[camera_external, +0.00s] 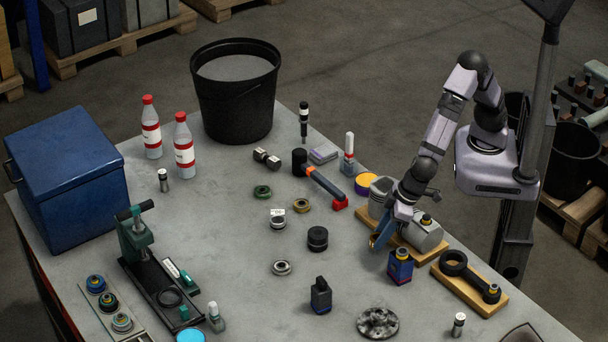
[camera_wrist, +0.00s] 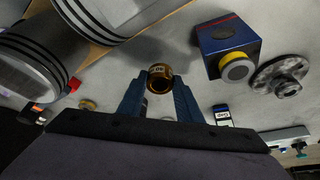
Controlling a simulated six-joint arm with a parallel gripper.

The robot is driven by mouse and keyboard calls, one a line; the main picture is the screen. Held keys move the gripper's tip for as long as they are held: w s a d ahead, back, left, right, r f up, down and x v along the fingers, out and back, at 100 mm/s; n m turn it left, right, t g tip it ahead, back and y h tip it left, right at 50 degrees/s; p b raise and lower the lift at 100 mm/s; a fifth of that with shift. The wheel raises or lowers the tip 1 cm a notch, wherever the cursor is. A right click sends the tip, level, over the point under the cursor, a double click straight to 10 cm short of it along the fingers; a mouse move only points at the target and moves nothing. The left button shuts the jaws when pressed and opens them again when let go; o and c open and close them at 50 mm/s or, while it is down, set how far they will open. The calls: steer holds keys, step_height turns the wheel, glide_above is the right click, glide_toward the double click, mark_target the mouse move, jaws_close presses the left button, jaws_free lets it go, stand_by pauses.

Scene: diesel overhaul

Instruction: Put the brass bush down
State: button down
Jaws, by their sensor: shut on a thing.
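The brass bush (camera_wrist: 160,77) is a short brass ring with a dark marking on its outside. In the wrist view it sits between the two blue fingertips of my gripper (camera_wrist: 160,88), which is shut on it. In the external view my gripper (camera_external: 381,240) points down over the table, just left of a blue block with a yellow-rimmed cap (camera_external: 400,268). The bush is hidden there behind the fingers. The height of the bush above the table is hard to tell.
A connecting rod (camera_external: 468,276) rests on another board to the right. Bare grey table (camera_external: 352,268) lies between.

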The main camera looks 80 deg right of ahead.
steer(key=shift+f+p, duration=0.3)
steer(key=shift+f, duration=1.95)
steer(key=shift+f+b, duration=0.2)
steer(key=shift+b, duration=0.1)
steer(key=c, duration=1.3)
jaws_free()
steer(key=shift+r, duration=0.1)
steer(key=shift+r+p, duration=0.15)
steer(key=shift+p, duration=0.2)
steer(key=b+v, duration=0.3)
steer(key=v, duration=0.9)
steer(key=shift+s, duration=0.1)
